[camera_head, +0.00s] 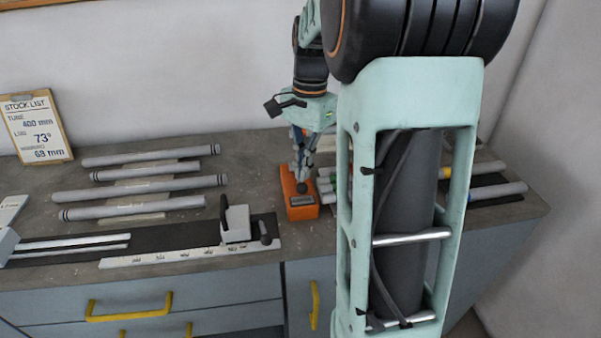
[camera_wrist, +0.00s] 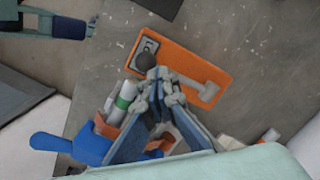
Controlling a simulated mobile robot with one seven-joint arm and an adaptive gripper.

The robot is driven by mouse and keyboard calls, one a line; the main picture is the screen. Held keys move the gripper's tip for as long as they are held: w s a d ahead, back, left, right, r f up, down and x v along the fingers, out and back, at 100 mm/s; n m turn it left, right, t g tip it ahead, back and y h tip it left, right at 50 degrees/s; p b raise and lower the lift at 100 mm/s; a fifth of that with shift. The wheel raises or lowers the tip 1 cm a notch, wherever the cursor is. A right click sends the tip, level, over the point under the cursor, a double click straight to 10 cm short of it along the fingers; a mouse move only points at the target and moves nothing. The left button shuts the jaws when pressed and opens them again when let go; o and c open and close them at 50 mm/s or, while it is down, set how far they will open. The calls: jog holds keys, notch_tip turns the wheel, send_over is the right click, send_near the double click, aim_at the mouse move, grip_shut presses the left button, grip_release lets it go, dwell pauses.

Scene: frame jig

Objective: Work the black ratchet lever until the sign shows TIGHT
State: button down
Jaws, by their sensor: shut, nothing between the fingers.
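An orange block (camera_head: 299,207) stands on the grey bench, below my gripper (camera_head: 301,178). It also shows in the wrist view (camera_wrist: 185,62), with a small dark-framed sign (camera_wrist: 149,46) at one end. The sign's wording is too small to read. A black round knob (camera_wrist: 145,63), apparently the end of the ratchet lever, is right at my fingertips in the wrist view; I cannot tell whether they touch it. The rest of the lever is not clearly visible. A grey arm-like piece (camera_wrist: 205,90) lies on the block's other side. My gripper is shut and empty, pointing down.
Several grey tubes (camera_head: 140,192) lie on the bench at left. A black-and-white ruled stop fixture (camera_head: 237,225) is at the front. A blue handled part (camera_wrist: 60,145) and banded tubes (camera_wrist: 125,97) lie close beside my gripper. A stock list clipboard (camera_head: 38,125) stands at the wall.

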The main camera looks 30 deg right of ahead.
jog(key=shift+r, duration=0.1)
jog(key=shift+d+r+p, duration=0.2)
jog(key=shift+p, duration=0.25)
jog(key=shift+w+d+r+p, duration=0.2)
jog(key=shift+w+d+p, duration=0.05)
jog(key=shift+d+p, duration=0.2)
jog(key=shift+w+d+r+p, duration=0.2)
jog(key=shift+w+d+p, duration=0.05)
jog(key=shift+d+p, duration=0.2)
jog(key=shift+w+d+f, duration=0.1)
jog(key=shift+w+d, duration=0.1)
jog(key=shift+d, duration=0.05)
notch_tip(320, 180, up, 12)
jog(key=d, duration=0.1)
jog(key=shift+w, duration=0.2)
jog(key=shift+p, duration=1.35)
